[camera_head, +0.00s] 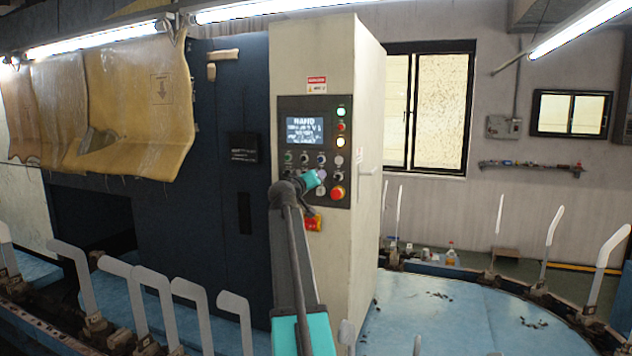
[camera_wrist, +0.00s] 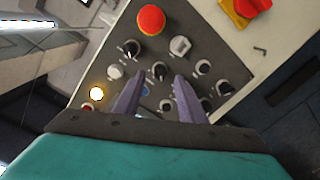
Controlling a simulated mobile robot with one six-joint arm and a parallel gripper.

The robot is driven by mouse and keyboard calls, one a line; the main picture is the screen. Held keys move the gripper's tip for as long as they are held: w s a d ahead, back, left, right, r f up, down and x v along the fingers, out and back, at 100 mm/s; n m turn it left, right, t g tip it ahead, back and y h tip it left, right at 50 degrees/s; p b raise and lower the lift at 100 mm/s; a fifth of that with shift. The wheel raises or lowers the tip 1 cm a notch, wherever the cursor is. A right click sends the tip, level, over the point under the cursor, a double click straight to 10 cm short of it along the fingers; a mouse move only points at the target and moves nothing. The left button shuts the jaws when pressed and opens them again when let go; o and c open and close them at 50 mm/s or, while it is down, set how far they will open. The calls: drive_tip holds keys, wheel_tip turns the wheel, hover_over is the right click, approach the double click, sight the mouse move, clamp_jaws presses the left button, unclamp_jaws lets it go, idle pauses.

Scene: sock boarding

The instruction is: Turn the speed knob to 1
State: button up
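The control panel (camera_head: 286,110) is on the front of the cream cabinet; it also fills much of the wrist view (camera_wrist: 110,30). Several small black knobs sit in rows on it. Their labels are too small to read, so I cannot tell which is the speed knob. My gripper (camera_head: 315,179) is in front of the panel's lower part and hides some of it. In the wrist view my gripper (camera_wrist: 159,80) is open, with its two purple fingers apart. A black knob (camera_wrist: 159,70) shows in the gap just beyond the fingertips. I cannot tell whether they touch the panel.
A red mushroom button (camera_head: 337,193) is close to the right of my gripper; it shows in the wrist view (camera_wrist: 151,19) too. A silver knob (camera_wrist: 180,45) is nearby. A red-yellow switch (camera_head: 313,223) is below the panel. White sock boards (camera_head: 205,320) stand along the front.

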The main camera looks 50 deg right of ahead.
drive_tip(key=b+v, duration=0.3)
drive_tip(key=v, duration=0.7)
drive_tip(key=shift+s+a, duration=0.15)
drive_tip(key=shift+a, duration=0.25)
